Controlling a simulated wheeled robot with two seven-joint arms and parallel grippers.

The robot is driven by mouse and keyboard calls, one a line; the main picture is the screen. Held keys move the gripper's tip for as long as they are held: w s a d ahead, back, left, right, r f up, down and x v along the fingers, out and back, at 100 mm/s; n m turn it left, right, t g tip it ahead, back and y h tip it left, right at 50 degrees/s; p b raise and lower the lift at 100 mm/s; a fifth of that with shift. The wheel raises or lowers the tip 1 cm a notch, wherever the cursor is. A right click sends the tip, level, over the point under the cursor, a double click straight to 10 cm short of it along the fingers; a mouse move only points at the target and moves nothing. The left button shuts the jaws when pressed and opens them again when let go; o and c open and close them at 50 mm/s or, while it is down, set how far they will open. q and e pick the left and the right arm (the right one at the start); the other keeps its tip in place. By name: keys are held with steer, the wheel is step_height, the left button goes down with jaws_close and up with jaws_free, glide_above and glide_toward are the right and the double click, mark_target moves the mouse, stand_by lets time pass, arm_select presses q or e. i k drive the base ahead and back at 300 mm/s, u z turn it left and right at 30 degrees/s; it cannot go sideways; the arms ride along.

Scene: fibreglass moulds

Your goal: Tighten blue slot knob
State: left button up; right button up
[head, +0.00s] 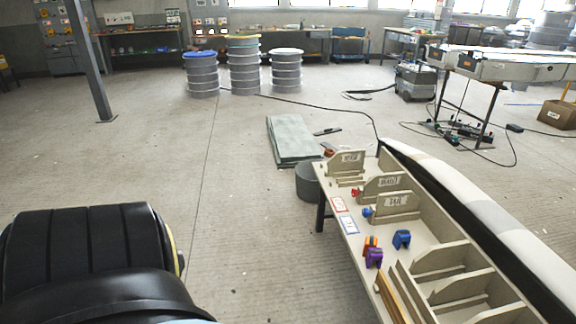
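A small blue knob (367,212) sits on the left side of the long beige mould bench (420,249), beside a slot with an upright labelled board (396,203). I cannot tell how tight it is. A small red knob (355,193) sits at the slot behind it. A larger blue block-like piece (402,239) stands on the bench nearer to me, with an orange piece (370,244) and a purple piece (374,258) to its left. Neither of my grippers is in view.
A long white-and-beige padded-looking piece (465,195) runs along the bench's right side. A dark round bin (308,182) stands at the bench's far left corner. Green sheets (291,140) lie on the floor behind. The floor left of the bench is open.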

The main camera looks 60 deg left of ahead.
mark_target(365, 212)
steer(key=u, duration=1.45)
